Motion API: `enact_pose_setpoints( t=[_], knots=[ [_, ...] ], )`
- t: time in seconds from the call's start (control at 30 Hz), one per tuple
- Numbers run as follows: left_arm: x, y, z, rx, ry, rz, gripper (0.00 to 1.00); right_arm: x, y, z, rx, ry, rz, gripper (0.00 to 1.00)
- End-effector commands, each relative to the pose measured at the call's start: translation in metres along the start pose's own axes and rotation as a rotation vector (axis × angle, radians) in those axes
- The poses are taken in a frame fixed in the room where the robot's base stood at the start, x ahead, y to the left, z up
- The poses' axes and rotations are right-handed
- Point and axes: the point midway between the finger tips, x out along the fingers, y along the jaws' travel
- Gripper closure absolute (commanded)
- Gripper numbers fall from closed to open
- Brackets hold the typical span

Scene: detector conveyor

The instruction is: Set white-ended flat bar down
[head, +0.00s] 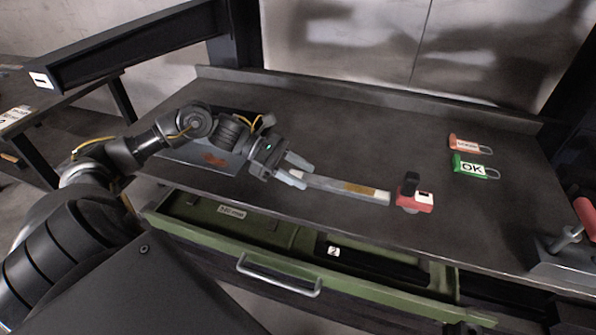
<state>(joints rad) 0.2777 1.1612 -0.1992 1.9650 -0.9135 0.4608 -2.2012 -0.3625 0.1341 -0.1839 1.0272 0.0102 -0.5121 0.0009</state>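The flat bar (340,187) is long, grey and slightly curved, with a yellow-brown patch and a white right end. It appears to lie on the dark worktop near its front edge. My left gripper (306,176) is at the bar's left end. Its two pale fingers stand apart, with a dark gap beside the upper one. The lower finger overlaps the bar's end, and I cannot see whether it touches. My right gripper is not in view.
A red-and-black device (414,195) stands close to the bar's white end. An orange tag (467,143) and a green OK tag (470,167) lie at the right. A green drawer (300,240) is open below the front edge. The worktop (360,125) behind the bar is clear.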

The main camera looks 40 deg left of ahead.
Motion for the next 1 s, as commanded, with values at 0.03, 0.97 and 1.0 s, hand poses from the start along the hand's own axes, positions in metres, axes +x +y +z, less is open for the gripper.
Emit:
enact_pose_setpoints(
  t=[0.03,0.97,1.0],
  knots=[
    [0.000,0.000,0.000,0.000,0.000,0.000,0.51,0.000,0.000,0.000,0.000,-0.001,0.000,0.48],
    [-0.088,0.000,-0.001,-0.005,0.004,0.000,0.51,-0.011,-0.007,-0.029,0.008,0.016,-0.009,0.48],
    [-0.092,0.000,0.000,-0.004,0.004,-0.001,0.51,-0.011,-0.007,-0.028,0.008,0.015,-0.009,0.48]
  ],
)
